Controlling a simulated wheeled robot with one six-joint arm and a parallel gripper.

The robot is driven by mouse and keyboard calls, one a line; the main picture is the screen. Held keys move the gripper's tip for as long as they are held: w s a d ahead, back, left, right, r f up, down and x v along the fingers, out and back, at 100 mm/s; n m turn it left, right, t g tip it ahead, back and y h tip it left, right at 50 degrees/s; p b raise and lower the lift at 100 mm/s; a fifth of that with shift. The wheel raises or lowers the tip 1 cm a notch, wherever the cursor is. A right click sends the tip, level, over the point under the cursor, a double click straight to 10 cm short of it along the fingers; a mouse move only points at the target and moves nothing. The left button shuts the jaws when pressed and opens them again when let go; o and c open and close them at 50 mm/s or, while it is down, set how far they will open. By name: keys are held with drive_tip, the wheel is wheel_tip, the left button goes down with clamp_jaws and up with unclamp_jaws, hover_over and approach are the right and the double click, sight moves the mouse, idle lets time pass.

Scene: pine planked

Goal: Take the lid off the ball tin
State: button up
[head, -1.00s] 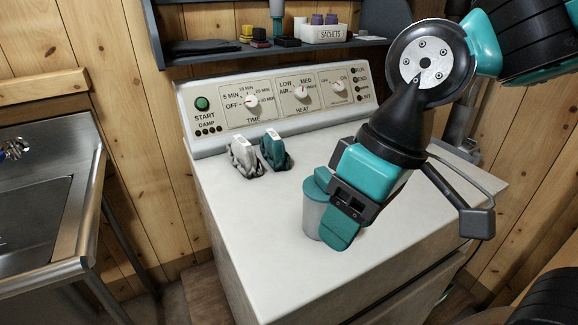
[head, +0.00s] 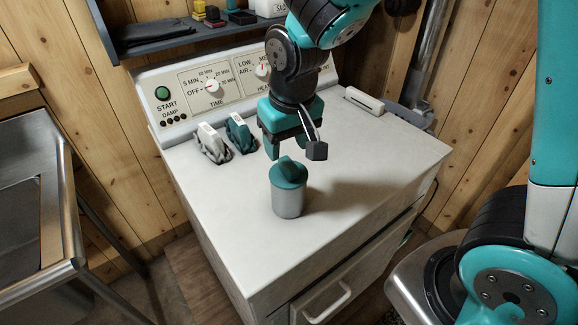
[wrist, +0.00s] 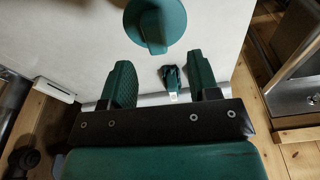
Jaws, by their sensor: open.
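The ball tin (head: 288,202) stands upright on the white machine top, with a grey body and a teal lid (head: 289,173) seated on it. The lid has a raised ridge as a grip. In the wrist view the round lid (wrist: 170,35) is at the top edge, beyond my fingertips. My gripper (head: 287,150) is open and empty, behind the tin as the head camera sees it and apart from the lid. In the wrist view the two green fingers of my gripper (wrist: 160,62) are spread, with the lid's ridge pointing towards the space between them.
A white clip (head: 212,143) and a teal clip (head: 241,133) stand at the left back of the white machine top (head: 345,215). The control panel (head: 205,90) rises behind. A steel sink (head: 35,190) is at left. The top is clear right of the tin.

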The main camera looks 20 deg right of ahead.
sight(288, 163)
drive_tip(key=shift+w+d+f+p, duration=0.15)
drive_tip(key=shift+f+p, duration=0.25)
drive_tip(key=shift+f, duration=1.05)
drive_tip(key=shift+w+d+f+p, duration=0.15)
drive_tip(key=shift+f+p, duration=0.25)
drive_tip(key=shift+f, duration=1.05)
drive_tip(key=shift+a, duration=0.1)
drive_tip(key=c, duration=1)
drive_tip(key=shift+r, duration=0.1)
